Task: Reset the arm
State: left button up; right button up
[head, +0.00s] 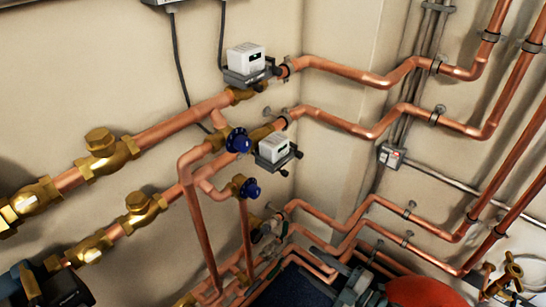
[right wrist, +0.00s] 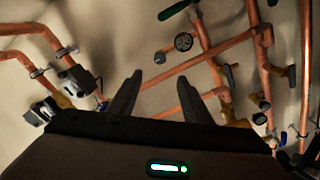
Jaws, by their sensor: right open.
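In the right wrist view my right gripper (right wrist: 162,78) is open. Its two dark fingers stand apart with nothing between them, in front of copper pipes and the pale wall. How close the fingers are to the pipes I cannot tell. I cannot make out either gripper clearly in the head view. My left gripper is not in view.
Copper pipes (head: 345,72) run along the walls, with brass valves (head: 106,155), blue-capped fittings (head: 238,140) and white meter boxes (head: 246,58). A grey junction box (head: 391,156) is on the right wall. A red rounded thing (head: 425,292) shows at the bottom. A pressure gauge (right wrist: 184,41) is beyond my fingers.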

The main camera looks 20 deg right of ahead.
jog(key=s+f+m+g+h, duration=0.2)
jog(key=s+f+m+h, duration=0.15)
jog(key=f, duration=0.65)
jog(key=s+f+m+g+h, duration=0.15)
jog(key=f+m, duration=0.25)
jog(key=f, duration=0.5)
jog(key=s+f+m+g+h, duration=0.1)
jog(key=s+f+m+h, duration=0.25)
jog(key=f, duration=0.65)
jog(key=s+a+f+m+g, duration=0.4)
jog(key=s+a+f, duration=0.1)
jog(key=s+f, duration=0.3)
jog(key=shift+s+a+f, duration=0.3)
jog(key=shift+s+f, duration=0.1)
jog(key=shift+s, duration=0.3)
